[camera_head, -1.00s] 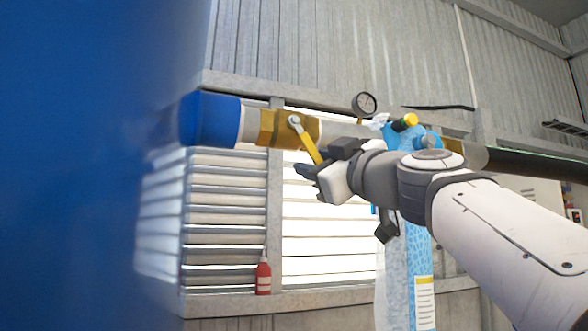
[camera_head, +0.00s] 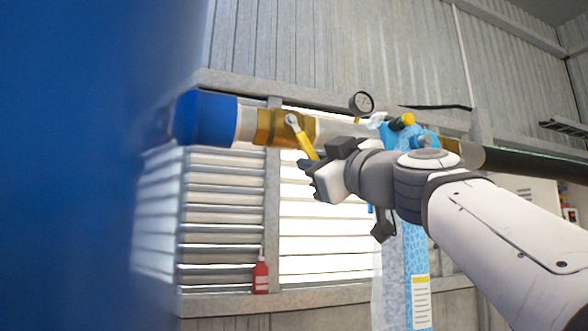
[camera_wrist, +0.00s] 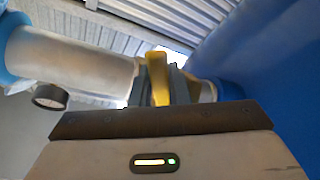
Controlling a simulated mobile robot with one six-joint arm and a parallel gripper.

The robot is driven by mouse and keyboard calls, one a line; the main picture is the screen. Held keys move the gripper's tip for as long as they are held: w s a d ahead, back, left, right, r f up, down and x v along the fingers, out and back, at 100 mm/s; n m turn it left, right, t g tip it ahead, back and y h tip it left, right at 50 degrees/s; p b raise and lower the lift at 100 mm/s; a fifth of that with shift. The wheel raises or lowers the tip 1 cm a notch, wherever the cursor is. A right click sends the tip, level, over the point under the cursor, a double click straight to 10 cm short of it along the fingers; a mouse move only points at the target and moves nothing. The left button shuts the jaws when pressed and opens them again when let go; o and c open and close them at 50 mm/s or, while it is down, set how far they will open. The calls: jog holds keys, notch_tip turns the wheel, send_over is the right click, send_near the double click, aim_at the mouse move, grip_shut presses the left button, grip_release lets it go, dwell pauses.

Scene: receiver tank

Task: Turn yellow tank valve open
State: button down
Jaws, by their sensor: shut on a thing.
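The yellow valve handle (camera_head: 306,142) hangs from a pivot on the brass valve body (camera_head: 270,127), slanting down to the right. The valve sits in the pipe beside the blue tank (camera_head: 90,200). My gripper (camera_head: 312,166) is at the handle's lower end, shut on it. In the wrist view the yellow handle (camera_wrist: 159,80) stands between my gripper's fingers (camera_wrist: 160,92). The handle's tip is hidden by the fingers in the head view.
The pipe (camera_head: 335,132) runs right, with a gauge (camera_head: 361,103) above it. A blue filter unit (camera_head: 416,250) hangs behind my arm. A red bottle (camera_head: 261,275) stands on the window ledge. The blue tank fills the left side.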

jog(key=shift+d+f, duration=0.1)
jog(key=shift+d+n+b, duration=0.1)
jog(key=shift+n+b, duration=0.3)
jog(key=shift+b, duration=0.25)
jog(key=shift+w+d+r+n+g+b, duration=0.2)
jog(key=shift+r+n+g+b, duration=0.2)
jog(key=shift+n, duration=0.2)
jog(key=c, duration=1.4)
grip_release()
jog(key=shift+s, duration=0.1)
jog(key=shift+b+v, duration=2.3)
jog(key=shift+v, duration=1.6)
jog(key=shift+f, duration=0.1)
